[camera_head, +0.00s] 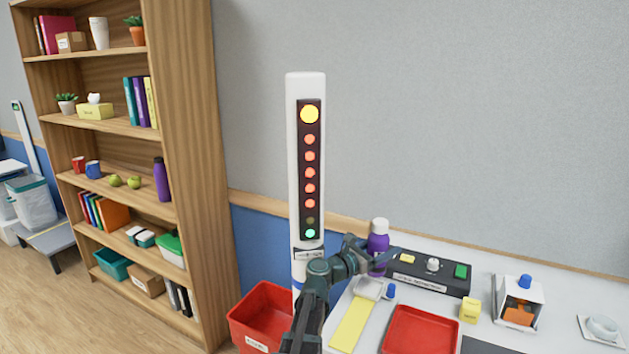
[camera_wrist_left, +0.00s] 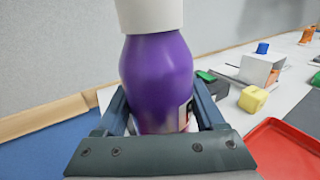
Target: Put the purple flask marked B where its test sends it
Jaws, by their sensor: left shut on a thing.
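The purple flask (camera_head: 377,246) has a white cap and stands upright in the jaws of my left gripper (camera_head: 376,262). In the left wrist view the flask (camera_wrist_left: 157,75) fills the middle, between the two fingers (camera_wrist_left: 160,118). A pale label shows on its lower right side; I cannot read a letter on it. A tall white light column (camera_head: 307,170) stands left of the flask. Its big top lamp is yellow, several lamps below glow red-orange, one is dark, and the bottom one glows green. My right gripper is not in view.
A black box (camera_head: 430,276) with a knob and green button sits right of the flask. A red tray (camera_head: 421,331), a yellow strip (camera_head: 353,322) and a yellow cube (camera_head: 470,309) are on the white table. A red bin (camera_head: 262,311) stands left of the table, near a wooden shelf (camera_head: 180,150).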

